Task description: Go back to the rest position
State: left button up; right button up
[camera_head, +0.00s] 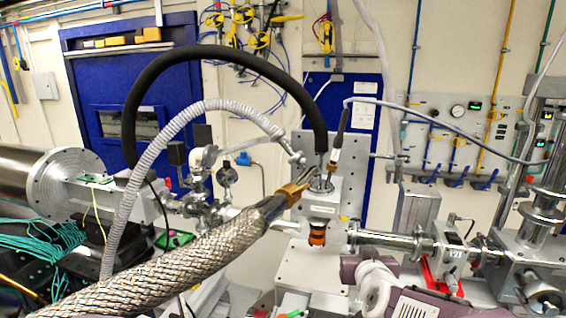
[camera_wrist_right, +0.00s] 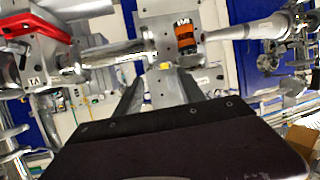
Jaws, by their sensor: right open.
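My right arm (camera_head: 420,302) comes in at the bottom right of the head view, with white and mauve links. In the right wrist view my right gripper (camera_wrist_right: 160,82) shows two dark fingers spread apart, with nothing between them. They point toward the metal sample stage with an orange-and-black cylindrical part (camera_wrist_right: 186,40). That part also shows below the central flange in the head view (camera_head: 317,234). The gripper looks apart from it; the exact gap is hard to tell. My left gripper is in neither view.
A braided metal hose (camera_head: 160,262) crosses the front left. A black hose (camera_head: 190,52) arches to the central stage. A red bracket (camera_head: 437,280) and beam pipe (camera_head: 390,240) stand close behind my right arm. A grey flange (camera_head: 57,182) and teal cables (camera_head: 35,255) lie left.

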jog(key=s+f+n+g+y+b, duration=0.15)
jog(key=s+f+g, duration=0.3)
jog(key=f, duration=0.95)
jog(key=s+f+g, duration=0.4)
jog(key=s+f, duration=0.1)
jog(key=s, duration=0.4)
jog(key=s+f+g, duration=0.4)
jog(key=s+f, duration=0.2)
jog(key=s, duration=0.3)
jog(key=shift+a+m+b, duration=0.15)
jog(key=shift+m+b, duration=0.15)
jog(key=shift+m, duration=0.05)
jog(key=shift+f, duration=0.1)
